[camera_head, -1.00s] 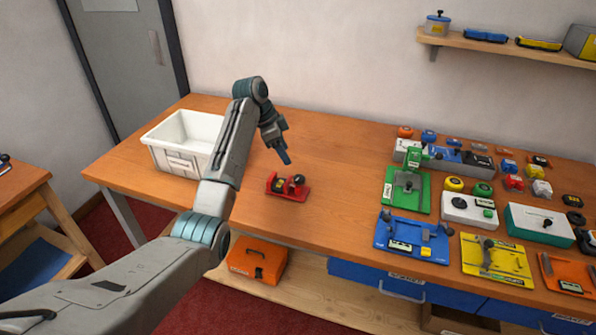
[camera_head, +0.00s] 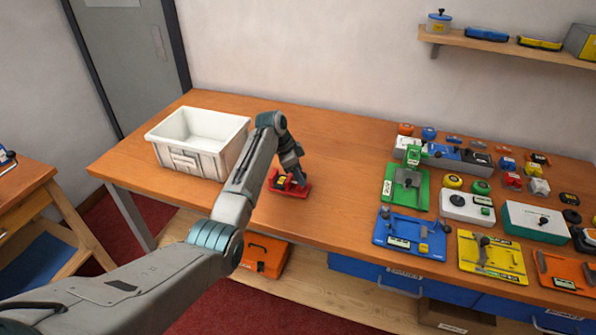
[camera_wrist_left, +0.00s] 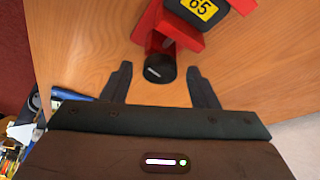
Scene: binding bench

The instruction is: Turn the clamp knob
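The red clamp (camera_head: 275,185) sits on the wooden bench, right of the white bin. In the left wrist view the clamp (camera_wrist_left: 191,42) shows a yellow label reading 65 and a black round knob (camera_wrist_left: 160,68) at its near end. My left gripper (camera_head: 302,185) is down at the clamp's right end and covers the knob in the head view. In the left wrist view its fingers (camera_wrist_left: 160,82) are open, one on each side of the knob, with gaps between. My right gripper is not in view.
A white bin (camera_head: 187,166) stands left of the clamp. Green (camera_head: 394,199), blue (camera_head: 380,240) and yellow (camera_head: 467,262) fixtures crowd the bench's right side. Bare bench top lies behind and to the right of the clamp.

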